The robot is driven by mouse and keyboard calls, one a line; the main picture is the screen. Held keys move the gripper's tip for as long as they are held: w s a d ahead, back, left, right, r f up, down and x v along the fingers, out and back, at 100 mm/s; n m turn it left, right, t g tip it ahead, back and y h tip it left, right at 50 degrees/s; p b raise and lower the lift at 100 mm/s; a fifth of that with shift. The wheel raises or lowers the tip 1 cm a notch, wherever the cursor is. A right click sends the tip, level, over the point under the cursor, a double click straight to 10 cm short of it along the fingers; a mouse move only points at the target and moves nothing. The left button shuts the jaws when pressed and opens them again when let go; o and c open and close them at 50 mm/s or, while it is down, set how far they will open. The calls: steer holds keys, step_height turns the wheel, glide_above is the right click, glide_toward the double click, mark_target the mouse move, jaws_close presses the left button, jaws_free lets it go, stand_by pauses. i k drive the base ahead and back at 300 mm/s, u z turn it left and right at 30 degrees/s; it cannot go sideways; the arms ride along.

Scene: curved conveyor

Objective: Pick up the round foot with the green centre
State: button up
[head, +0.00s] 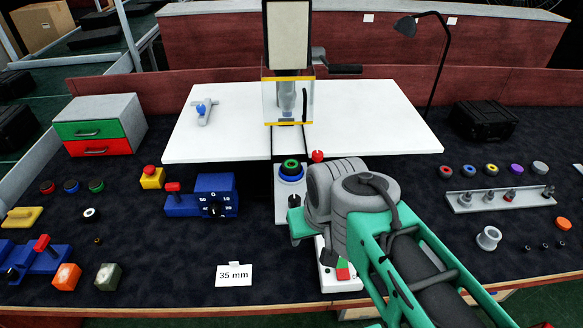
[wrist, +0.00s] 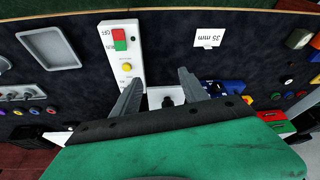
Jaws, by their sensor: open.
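A dark round foot with a green centre (head: 96,185) lies on the dark bench top at the left, at the right end of a short row with a blue-centred foot (head: 71,186) and a red-centred foot (head: 47,187). A round piece with a green top and blue rim (head: 291,169) also sits on the press base. My gripper (wrist: 160,76) is open, with nothing between its fingers in the wrist view. It is over the middle of the bench, well to the right of the left row. In the head view my arm hides the fingers.
A yellow block with a red button (head: 152,178) and a blue dial unit (head: 203,196) stand between the row and my arm. A drawer box (head: 98,125) stands behind the row. A 35 mm card (head: 234,274) stands near the front edge. More coloured feet lie at the right.

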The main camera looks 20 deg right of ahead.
mark_target(287, 170)
steer(key=u, duration=0.5)
steer(key=k, duration=0.6)
steer(key=u, duration=0.45)
steer(key=i, duration=1)
steer(key=u, duration=0.75)
